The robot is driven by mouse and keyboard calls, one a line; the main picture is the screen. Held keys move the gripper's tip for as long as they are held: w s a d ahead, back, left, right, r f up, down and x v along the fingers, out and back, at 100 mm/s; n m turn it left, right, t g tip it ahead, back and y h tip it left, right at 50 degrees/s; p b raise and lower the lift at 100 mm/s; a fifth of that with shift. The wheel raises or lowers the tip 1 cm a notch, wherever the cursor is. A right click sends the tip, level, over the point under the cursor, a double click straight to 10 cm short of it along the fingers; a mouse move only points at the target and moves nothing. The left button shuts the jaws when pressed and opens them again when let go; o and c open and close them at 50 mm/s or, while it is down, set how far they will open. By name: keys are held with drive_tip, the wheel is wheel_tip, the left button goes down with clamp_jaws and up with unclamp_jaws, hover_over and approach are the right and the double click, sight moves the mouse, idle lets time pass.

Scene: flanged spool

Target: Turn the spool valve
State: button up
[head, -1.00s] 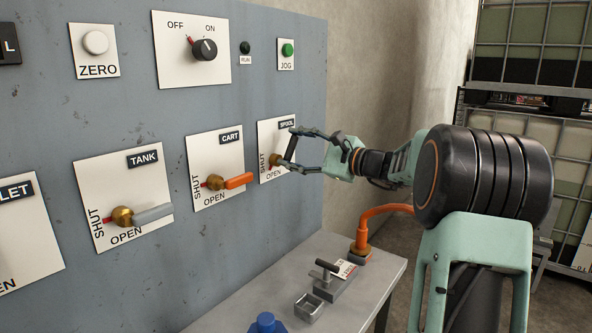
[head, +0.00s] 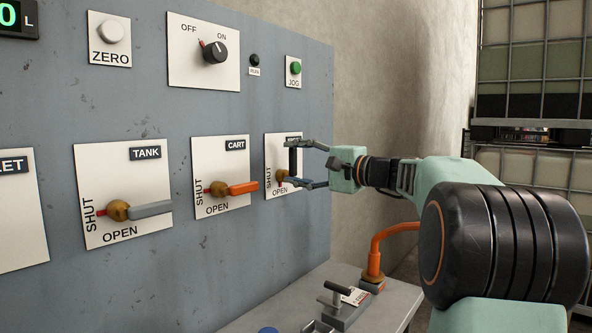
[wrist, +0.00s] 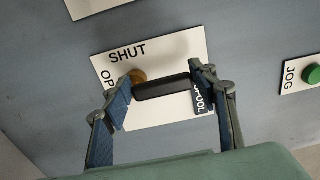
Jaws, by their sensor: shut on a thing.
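The spool valve sits on a white plate (head: 272,152) at the right end of the grey panel. Its black handle (head: 293,161) stands nearly upright from a brass hub (head: 281,174), its far end up by the SPOOL label. A small red mark shows just below the hub, on the OPEN side. My gripper (head: 289,163) is shut on the handle lengthwise, one finger at its upper end and one by the hub. In the wrist view the black handle (wrist: 163,90) spans between the two fingers; the brass hub (wrist: 138,77) is partly hidden behind the left finger.
The CART valve's orange handle (head: 242,187) is close on the left, with the TANK valve's grey handle (head: 150,209) beyond. The green JOG button (head: 295,68) is above. An orange curved pipe (head: 378,250) and a black T-handle (head: 337,293) stand on the bench below.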

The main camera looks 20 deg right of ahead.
idle(0.3)
drive_tip(key=o, duration=1.7)
drive_tip(key=v, duration=1.2)
